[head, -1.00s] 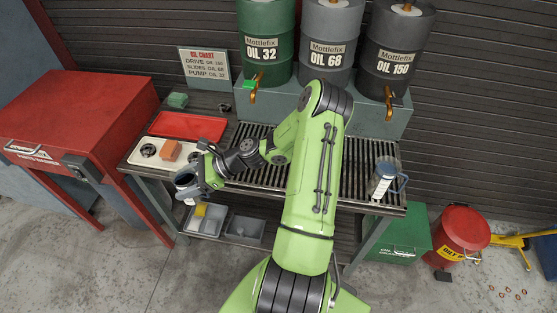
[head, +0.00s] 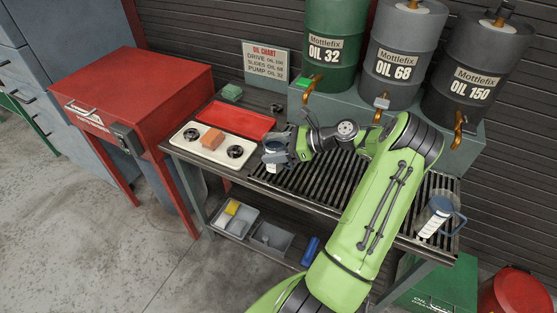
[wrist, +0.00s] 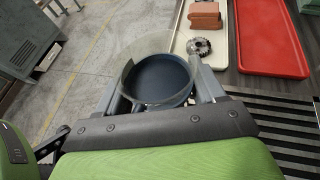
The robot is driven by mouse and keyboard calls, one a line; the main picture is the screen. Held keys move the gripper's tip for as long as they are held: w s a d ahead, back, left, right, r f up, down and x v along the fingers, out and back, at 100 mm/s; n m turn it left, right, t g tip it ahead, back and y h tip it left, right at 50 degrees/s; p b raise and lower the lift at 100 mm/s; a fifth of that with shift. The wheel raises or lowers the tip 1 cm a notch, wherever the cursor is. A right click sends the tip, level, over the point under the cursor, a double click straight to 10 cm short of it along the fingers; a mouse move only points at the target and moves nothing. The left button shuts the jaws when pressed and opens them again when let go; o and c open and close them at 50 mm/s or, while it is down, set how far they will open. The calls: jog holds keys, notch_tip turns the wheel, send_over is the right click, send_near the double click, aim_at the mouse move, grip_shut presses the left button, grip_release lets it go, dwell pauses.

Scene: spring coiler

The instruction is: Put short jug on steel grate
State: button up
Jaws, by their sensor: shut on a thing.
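My gripper (head: 279,157) is shut on the short jug, a clear round jug with a dark blue bottom or contents. The jug (head: 272,148) appears upright in the head view, by the left end of the steel grate. The wrist view shows it from above between the fingers (wrist: 160,80). The steel grate (head: 318,182) is a row of dark bars on the bench; my arm hides part of it. It also shows at the right of the wrist view (wrist: 292,128). I cannot tell whether the jug touches the grate.
A taller jug (head: 436,214) stands at the grate's right end. Left of the grate are a cream tray (head: 190,143) with black rings and an orange-brown block (head: 212,139), and a red tray (head: 237,119). Oil drums with brass taps (head: 379,108) stand behind. The grate's middle looks bare.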

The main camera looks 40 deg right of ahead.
notch_tip(320, 180, down, 3)
jog(key=shift+f+b, duration=0.2)
jog(key=shift+b, duration=0.25)
jog(key=shift+r, duration=0.15)
jog(key=o, duration=1.1)
jog(key=shift+o, duration=0.2)
jog(key=p+v, duration=0.4)
jog(key=v, duration=0.8)
